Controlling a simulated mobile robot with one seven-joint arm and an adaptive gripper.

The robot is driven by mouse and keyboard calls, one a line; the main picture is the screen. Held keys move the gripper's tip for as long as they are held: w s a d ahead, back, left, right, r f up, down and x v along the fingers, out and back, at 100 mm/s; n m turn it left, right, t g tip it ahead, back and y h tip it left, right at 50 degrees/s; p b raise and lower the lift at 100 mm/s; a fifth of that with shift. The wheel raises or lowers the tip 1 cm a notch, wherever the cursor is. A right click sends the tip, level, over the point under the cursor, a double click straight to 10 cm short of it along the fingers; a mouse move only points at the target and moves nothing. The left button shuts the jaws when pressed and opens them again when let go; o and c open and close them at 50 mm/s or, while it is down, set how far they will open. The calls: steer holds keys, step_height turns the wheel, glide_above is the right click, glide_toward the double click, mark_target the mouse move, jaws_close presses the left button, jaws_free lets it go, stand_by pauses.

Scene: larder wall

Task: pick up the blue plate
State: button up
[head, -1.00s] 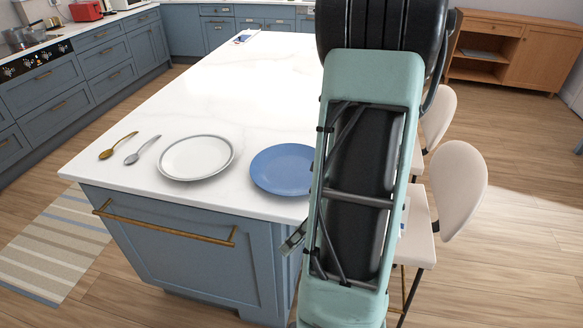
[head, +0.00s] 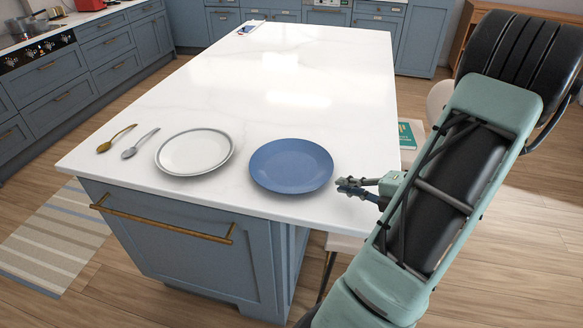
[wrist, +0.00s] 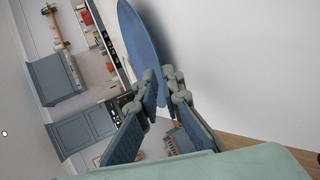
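The blue plate (head: 291,164) lies flat on the white island top near its front edge. My gripper (head: 340,185) is just right of the plate's right rim, low over the counter's edge and pointing left. In the wrist view the plate (wrist: 139,35) appears nearly edge-on, and its near rim shows between the two fingertips of my gripper (wrist: 159,74). The fingers are apart with a narrow gap. I cannot tell whether either finger touches the rim.
A white plate with a grey rim (head: 194,152) lies left of the blue plate. A silver spoon (head: 139,144) and a gold spoon (head: 116,139) lie further left. A teal book (head: 406,136) is beside the island's right edge. The island top (head: 270,90) behind the plates is mostly clear.

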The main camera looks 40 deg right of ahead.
mark_target(325, 181)
steer(key=x, duration=0.6)
steer(key=shift+w+f, duration=0.1)
steer(key=shift+w, duration=0.2)
steer(key=shift+c, duration=0.2)
jaws_close()
steer(key=shift+r, duration=0.25)
